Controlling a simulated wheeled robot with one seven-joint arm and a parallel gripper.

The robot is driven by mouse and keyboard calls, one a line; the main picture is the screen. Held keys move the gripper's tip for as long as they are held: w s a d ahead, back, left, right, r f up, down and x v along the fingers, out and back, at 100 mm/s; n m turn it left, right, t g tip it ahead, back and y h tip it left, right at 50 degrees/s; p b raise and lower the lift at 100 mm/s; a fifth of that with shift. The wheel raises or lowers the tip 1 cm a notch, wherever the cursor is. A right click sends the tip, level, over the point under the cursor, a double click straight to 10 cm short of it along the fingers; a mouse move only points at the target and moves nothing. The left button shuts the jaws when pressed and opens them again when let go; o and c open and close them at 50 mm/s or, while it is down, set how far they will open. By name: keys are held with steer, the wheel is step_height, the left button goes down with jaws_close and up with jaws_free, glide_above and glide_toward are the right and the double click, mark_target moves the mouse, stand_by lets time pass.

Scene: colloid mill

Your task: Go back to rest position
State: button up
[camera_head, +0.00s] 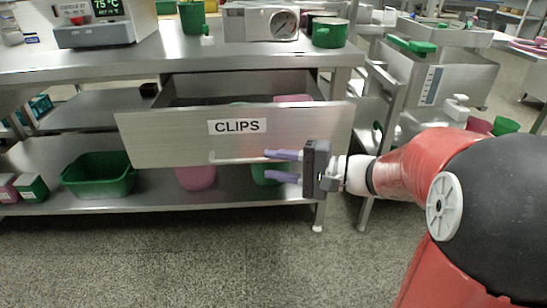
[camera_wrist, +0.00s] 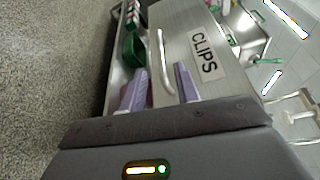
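My gripper (camera_head: 267,165) is at the right part of the CLIPS drawer (camera_head: 160,135), in front of its face. Its two purple fingers are apart, and they also show spread in the wrist view (camera_wrist: 160,70). The bar handle (camera_head: 232,160) of the drawer runs toward the fingers. In the wrist view the handle (camera_wrist: 160,48) lies in line with the gap between them; I cannot tell whether a finger touches it. The drawer is pulled out, with a pink item (camera_head: 292,98) visible inside at the right.
The steel workbench (camera_head: 100,66) carries a digital device (camera_head: 105,28), a gauge box (camera_head: 262,22) and green cups (camera_head: 329,33). A green tub (camera_head: 98,176) stands on the lower shelf (camera_head: 100,206). A steel machine (camera_head: 440,82) stands right. The speckled floor (camera_head: 180,265) in front is clear.

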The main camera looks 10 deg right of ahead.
steer(key=s+a+f+n+g+h+p, duration=0.15)
steer(key=s+n+g+h+p, duration=0.45)
steer(key=s, duration=0.7)
steer(key=s+d+r+t+h, duration=0.1)
steer(key=s+d+t+h, duration=0.1)
steer(key=d+h, duration=0.2)
steer(key=s+d+r+n+t+h+p, duration=0.1)
steer(key=s+d+r+t+h, duration=0.1)
steer(key=d+h, duration=0.3)
steer(key=shift+s+d+r+t+h, duration=0.3)
steer(key=shift+s+d, duration=0.1)
steer(key=shift+s, duration=0.1)
